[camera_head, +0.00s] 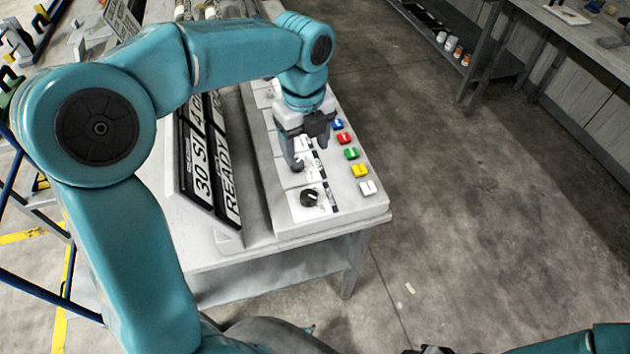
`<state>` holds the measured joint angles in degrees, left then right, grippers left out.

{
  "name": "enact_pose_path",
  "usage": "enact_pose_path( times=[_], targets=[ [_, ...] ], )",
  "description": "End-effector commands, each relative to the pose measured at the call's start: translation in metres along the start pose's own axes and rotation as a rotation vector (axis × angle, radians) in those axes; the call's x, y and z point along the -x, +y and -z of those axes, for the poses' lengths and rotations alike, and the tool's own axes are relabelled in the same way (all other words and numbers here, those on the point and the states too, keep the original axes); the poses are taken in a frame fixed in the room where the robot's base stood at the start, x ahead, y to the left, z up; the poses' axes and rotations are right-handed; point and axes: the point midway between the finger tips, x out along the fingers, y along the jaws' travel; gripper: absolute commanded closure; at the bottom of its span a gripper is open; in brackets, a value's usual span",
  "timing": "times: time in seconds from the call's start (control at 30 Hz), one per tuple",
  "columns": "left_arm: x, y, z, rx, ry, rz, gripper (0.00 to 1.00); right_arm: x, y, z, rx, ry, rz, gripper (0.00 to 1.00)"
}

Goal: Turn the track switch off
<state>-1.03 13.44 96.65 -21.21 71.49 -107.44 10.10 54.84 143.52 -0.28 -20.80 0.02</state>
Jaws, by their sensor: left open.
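A light grey control panel (284,222) lies on a bench, with a black rotary knob (309,197) at its near end. Which control is the track switch I cannot tell; its label is too small to read. My left gripper (309,152) is open over the panel, just beyond the knob, pointing down. It hides the part of the panel under it, and I cannot tell whether it touches anything. My right arm shows at the bottom right edge, with a dark part of its gripper (430,350) cut off by the frame.
Blue, red, green, yellow and white buttons (351,153) line the panel's right side. A tilted sign board (212,165) with "READY" stands left of it. A shelf (468,45) with small containers is at the upper right. The floor right of the bench is clear.

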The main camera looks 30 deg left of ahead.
Motion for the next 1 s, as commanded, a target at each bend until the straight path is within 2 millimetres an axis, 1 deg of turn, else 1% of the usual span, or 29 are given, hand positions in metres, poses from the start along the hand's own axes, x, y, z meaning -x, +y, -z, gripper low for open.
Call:
enact_pose_path(
  times=[0.07, 0.17, 0.27, 0.6, 0.7, 0.83, 0.9, 1.0],
  targets=[
    [-0.002, 0.003, 0.001, 0.001, 0.001, -0.002, 0.33, 0.000, 0.000, 0.000, 0.000, -0.001, 0.000, 0.57],
    [-0.011, 0.006, 0.003, 0.000, 0.001, -0.003, 0.33, -0.001, 0.000, 0.000, 0.000, -0.001, 0.000, 0.57],
    [-0.028, 0.009, 0.004, 0.001, 0.003, -0.005, 0.33, -0.002, 0.001, 0.000, 0.000, 0.000, 0.000, 0.57],
    [-0.109, 0.011, 0.005, 0.002, 0.004, -0.007, 0.33, -0.004, 0.001, 0.000, 0.000, 0.000, 0.000, 0.57],
    [-0.130, 0.010, 0.005, 0.000, 0.003, -0.006, 0.33, -0.004, 0.001, 0.000, 0.000, 0.000, 0.000, 0.57],
    [-0.149, 0.009, 0.004, 0.001, 0.002, -0.004, 0.33, -0.004, 0.002, 0.000, 0.000, 0.000, 0.000, 0.57],
    [-0.157, 0.008, 0.004, 0.000, 0.002, -0.003, 0.33, -0.005, 0.002, 0.000, 0.000, 0.000, 0.000, 0.57],
    [-0.162, 0.007, 0.003, 0.001, 0.001, -0.002, 0.33, -0.005, 0.002, 0.000, 0.000, 0.000, 0.000, 0.57]
  ],
)
